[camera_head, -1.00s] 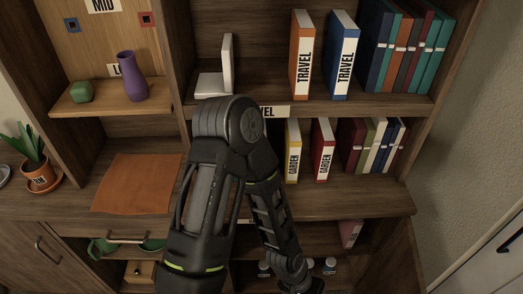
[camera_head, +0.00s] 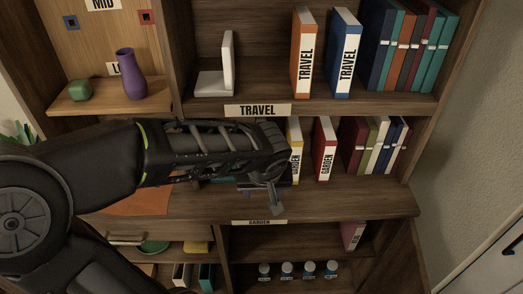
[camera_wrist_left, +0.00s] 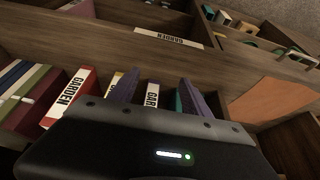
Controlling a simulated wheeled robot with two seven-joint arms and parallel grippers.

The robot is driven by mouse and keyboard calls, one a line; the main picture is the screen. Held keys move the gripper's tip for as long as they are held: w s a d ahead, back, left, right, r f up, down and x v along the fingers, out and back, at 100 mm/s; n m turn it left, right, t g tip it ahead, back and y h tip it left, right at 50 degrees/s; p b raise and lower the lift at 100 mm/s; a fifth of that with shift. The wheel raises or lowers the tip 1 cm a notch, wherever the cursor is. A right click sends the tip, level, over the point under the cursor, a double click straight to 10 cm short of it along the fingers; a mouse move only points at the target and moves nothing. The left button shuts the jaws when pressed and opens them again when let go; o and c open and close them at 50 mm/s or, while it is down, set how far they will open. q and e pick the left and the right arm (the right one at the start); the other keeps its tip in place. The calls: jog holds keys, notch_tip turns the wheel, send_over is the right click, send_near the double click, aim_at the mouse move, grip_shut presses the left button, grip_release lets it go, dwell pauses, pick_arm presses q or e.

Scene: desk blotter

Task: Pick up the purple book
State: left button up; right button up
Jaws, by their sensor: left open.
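My left gripper (camera_head: 264,192) is in front of the middle shelf, left of the yellow GARDEN book (camera_head: 295,150). In the left wrist view its two fingers stand apart, and the gripper (camera_wrist_left: 160,80) is open. A book with a white GARDEN label (camera_wrist_left: 152,96) shows between the fingers and looks purple, though little of its cover is visible. I cannot tell whether the fingers touch it. In the head view my left arm hides this book. My right gripper is not in view.
A red GARDEN book (camera_head: 324,149) stands right of the yellow one, with several more books (camera_head: 374,146) beyond. The TRAVEL shelf edge (camera_head: 350,106) runs above my arm. A purple vase (camera_head: 132,76) stands upper left. An orange mat (camera_head: 140,203) lies partly under my arm.

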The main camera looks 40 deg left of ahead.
pick_arm(q)
jog(key=w+a+p, duration=0.2)
jog(key=w+a, duration=0.3)
jog(key=w, duration=0.1)
jog(key=shift+w, duration=0.35)
jog(key=w+a+f, duration=0.1)
jog(key=w, duration=0.1)
jog(key=w+a+f+p, duration=0.1)
jog(key=a+f, duration=0.1)
jog(key=shift+w, duration=0.4)
jog(key=shift+c, duration=0.5)
